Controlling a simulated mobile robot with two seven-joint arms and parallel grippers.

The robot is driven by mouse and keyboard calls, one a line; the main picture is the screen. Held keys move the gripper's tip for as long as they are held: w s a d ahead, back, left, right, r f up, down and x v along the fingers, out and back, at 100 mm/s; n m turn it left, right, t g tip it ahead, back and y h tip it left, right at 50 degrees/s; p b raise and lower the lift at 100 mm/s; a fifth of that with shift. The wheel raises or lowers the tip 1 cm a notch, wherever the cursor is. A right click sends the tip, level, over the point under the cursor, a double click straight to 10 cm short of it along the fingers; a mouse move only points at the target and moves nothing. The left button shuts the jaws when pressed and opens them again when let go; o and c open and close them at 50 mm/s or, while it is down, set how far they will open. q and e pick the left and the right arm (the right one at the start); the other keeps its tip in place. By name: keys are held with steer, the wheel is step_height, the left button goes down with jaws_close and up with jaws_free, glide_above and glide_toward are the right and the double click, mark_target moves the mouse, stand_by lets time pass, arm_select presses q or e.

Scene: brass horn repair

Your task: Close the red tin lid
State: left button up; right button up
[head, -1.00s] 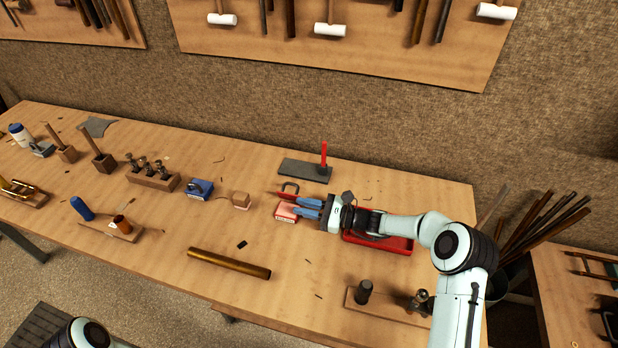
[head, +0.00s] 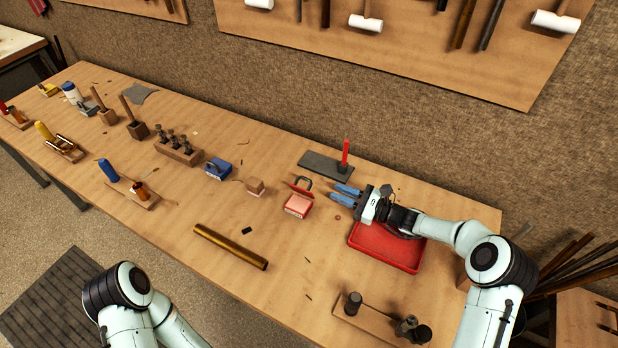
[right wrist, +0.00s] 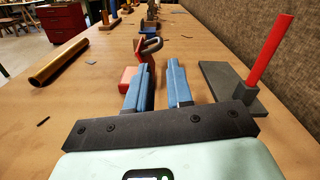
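The red tin (head: 298,208) stands on the bench with its red lid (head: 300,189) tilted up on its far side, so the tin is open. A dark loop handle (head: 303,182) shows at the lid. In the right wrist view the tin (right wrist: 127,78) is beyond the left finger, partly hidden by it, with the raised lid (right wrist: 140,50) behind. My right gripper (head: 333,193) is just right of the tin, its blue fingers apart with nothing between them. My left arm shows at the lower left, but its gripper is out of view.
A red tray (head: 385,247) lies under and in front of my right forearm. A grey plate with a red upright handle (head: 345,152) stands behind the gripper. A wooden block (head: 255,187) and blue tin (head: 218,168) are left of the red tin. A brass tube (head: 230,247) lies nearer the front edge.

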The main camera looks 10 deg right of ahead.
mark_target(307, 179)
steer(key=p+x, duration=0.2)
steer(key=x, duration=0.9)
steer(key=shift+w+a, duration=0.1)
steer(key=shift+w, duration=0.1)
arm_select(q)
steer(key=r, duration=0.1)
steer(key=w+r, duration=0.1)
steer(key=shift+w+r, duration=0.25)
steer(key=shift+r, duration=0.05)
arm_select(e)
jaws_close()
stand_by(0.5)
